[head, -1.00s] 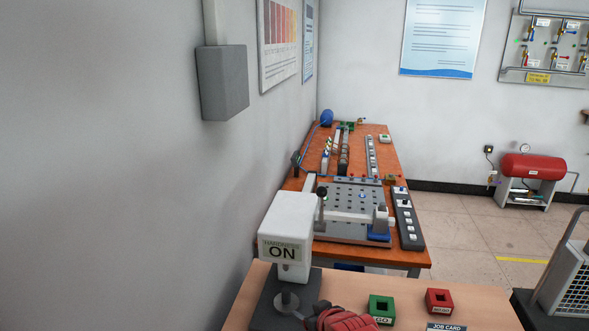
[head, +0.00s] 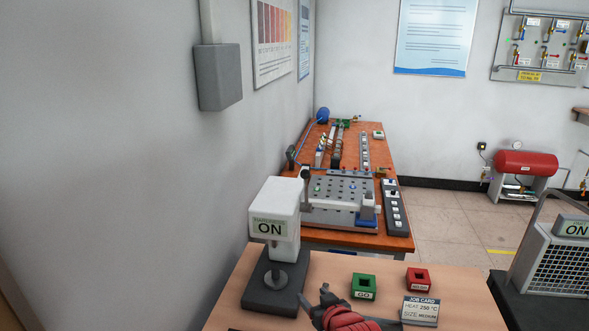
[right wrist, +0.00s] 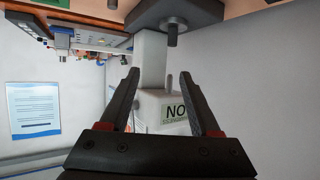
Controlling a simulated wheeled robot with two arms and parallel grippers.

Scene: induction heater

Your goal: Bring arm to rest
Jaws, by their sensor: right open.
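My right gripper (head: 326,297) shows at the bottom of the head view, above the front bench beside the hardness tester's base. In the right wrist view its two dark fingers (right wrist: 170,100) are spread apart with nothing between them. The white hardness tester (head: 276,212), whose display reads ON, stands on the bench to the left of the gripper. It also shows upside down beyond the fingers in the right wrist view (right wrist: 154,85). Most of my right arm is out of the picture. My left gripper is not in view.
A green GO box (head: 364,287), a red box (head: 418,279) and a job card (head: 420,311) reading 250 °C, medium, are on the front bench (head: 330,268). A second bench (head: 318,232) with a perforated plate stands behind. A caged unit (head: 556,262) is at right.

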